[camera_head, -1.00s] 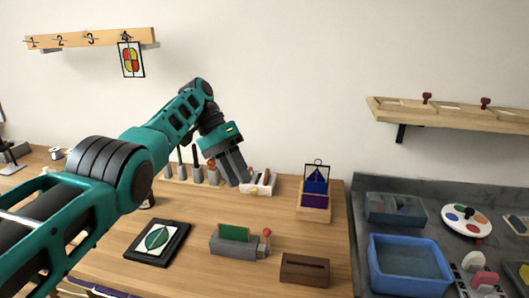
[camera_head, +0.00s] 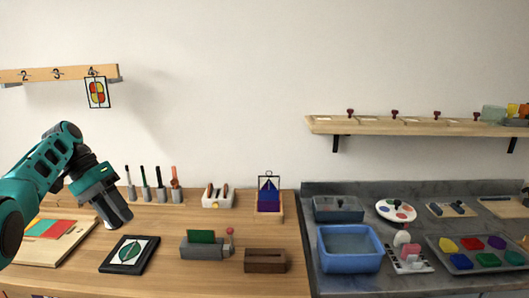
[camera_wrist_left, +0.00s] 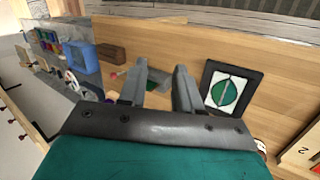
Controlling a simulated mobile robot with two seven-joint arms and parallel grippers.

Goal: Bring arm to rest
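My left arm comes in from the left in the head view, with its left gripper (camera_head: 117,219) pointing down above the wooden table (camera_head: 215,280). In the left wrist view the two fingers of the left gripper (camera_wrist_left: 158,88) stand apart with a gap between them, and nothing is held. The gripper is just left of and behind a black-framed leaf picture (camera_head: 129,254), which also shows right of the fingers in the left wrist view (camera_wrist_left: 226,92). My right gripper is in neither view.
A grey holder with a green card (camera_head: 200,244), a brown block (camera_head: 265,261) and upright tools (camera_head: 160,192) stand on the table. A blue basin (camera_head: 348,263) is on the grey counter at right. Wall shelves (camera_head: 425,127) hang above.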

